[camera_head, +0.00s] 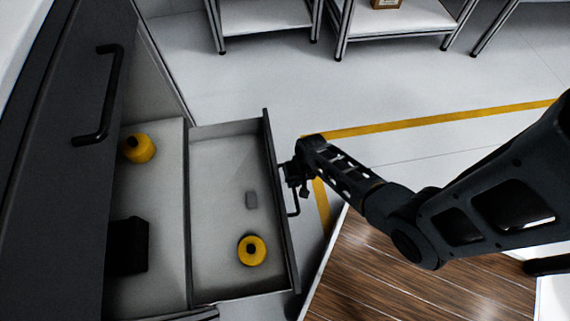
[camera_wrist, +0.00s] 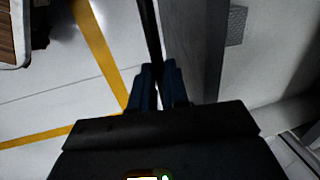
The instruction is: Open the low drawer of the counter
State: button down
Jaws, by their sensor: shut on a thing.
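The low drawer (camera_head: 218,213) of the dark counter (camera_head: 62,150) is pulled out, and its inside shows from above. In the wrist view my blue fingers (camera_wrist: 157,88) close around the dark bar, beside the grey drawer front. The fingertips are hard to make out in the head view.
An upper handle (camera_head: 104,95) stands out from the counter's dark panel. A yellow thing (camera_head: 139,148) and a black box (camera_head: 128,246) sit on the pale surface behind the drawer. A wood-topped surface (camera_head: 420,275) is at lower right.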

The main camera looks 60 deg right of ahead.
jog(key=shift+s+d, duration=0.15)
jog(key=c, duration=1.1)
grip_release()
jog(key=shift+s+d+r+p, duration=0.2)
jog(key=shift+r+p, duration=0.35)
jog(key=shift+r, duration=0.7)
jog(key=shift+s+d+r+p, duration=0.15)
jog(key=shift+r+p, duration=0.4)
jog(key=shift+r, duration=0.75)
jog(key=shift+s+d+r+p, duration=0.1)
jog(key=shift+s+r+p, duration=0.3)
jog(key=shift+r, duration=0.85)
jog(key=shift+w, duration=0.1)
